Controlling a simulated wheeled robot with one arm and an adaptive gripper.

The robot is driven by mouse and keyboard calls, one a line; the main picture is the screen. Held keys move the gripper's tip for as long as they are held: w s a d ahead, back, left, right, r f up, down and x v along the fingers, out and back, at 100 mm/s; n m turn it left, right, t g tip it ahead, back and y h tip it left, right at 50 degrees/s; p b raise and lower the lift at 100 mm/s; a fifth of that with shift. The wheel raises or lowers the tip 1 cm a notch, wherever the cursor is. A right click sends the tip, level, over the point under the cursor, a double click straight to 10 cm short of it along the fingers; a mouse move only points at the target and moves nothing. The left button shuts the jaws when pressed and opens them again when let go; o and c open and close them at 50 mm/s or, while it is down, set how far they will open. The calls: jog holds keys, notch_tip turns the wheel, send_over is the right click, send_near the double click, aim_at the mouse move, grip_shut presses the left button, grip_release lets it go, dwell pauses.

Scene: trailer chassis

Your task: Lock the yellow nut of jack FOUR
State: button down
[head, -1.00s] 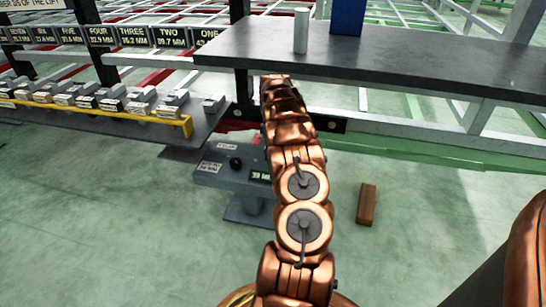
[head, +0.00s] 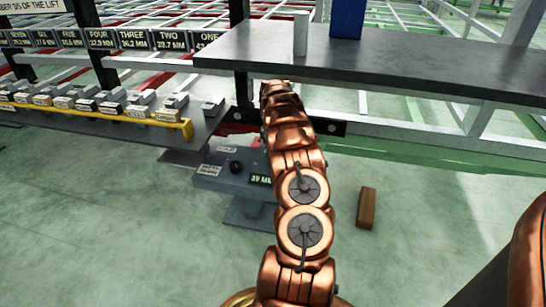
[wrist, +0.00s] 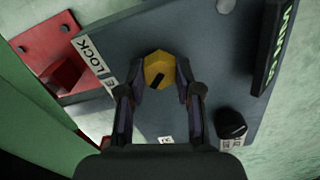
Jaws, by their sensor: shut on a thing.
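A yellow nut (wrist: 158,69) with a dark slot sits on a dark grey panel (wrist: 190,45) in the wrist view, close to a partly readable LOCK label (wrist: 93,62). My gripper (wrist: 157,88) has one finger on each side of the nut and is shut on it. In the head view my arm hides the gripper and the nut. The FOUR sign (head: 101,40) hangs in a row of numbered signs at the upper left, each with a millimetre reading. I cannot tell from these views which jack the nut belongs to.
A grey control box (head: 209,172) with a black knob (head: 236,167) and green readout stands beside my arm; the knob also shows in the wrist view (wrist: 230,123). A dark tabletop (head: 420,65) lies behind. A brown block (head: 367,208) lies on open floor.

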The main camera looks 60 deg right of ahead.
jog(key=shift+a+r, duration=0.1)
jog(key=shift+w+r+m+p, duration=0.15)
jog(key=shift+m+p, duration=0.25)
jog(key=shift+p, duration=0.65)
jog(key=shift+r+m+p, duration=0.15)
jog(key=shift+m+p, duration=0.55)
jog(key=shift+p, duration=0.5)
jog(key=m+p, duration=0.5)
jog(key=p, duration=0.2)
jog(key=m+p, duration=0.1)
jog(key=m, duration=0.1)
jog(key=m+p, duration=0.3)
jog(key=shift+f+m+p, duration=0.25)
jog(key=shift+m+p, duration=0.05)
jog(key=shift+m, duration=0.1)
jog(key=m+p, duration=0.1)
jog(key=m, duration=0.3)
jog(key=shift+f+m+p, duration=0.1)
jog(key=shift+m+p, duration=0.2)
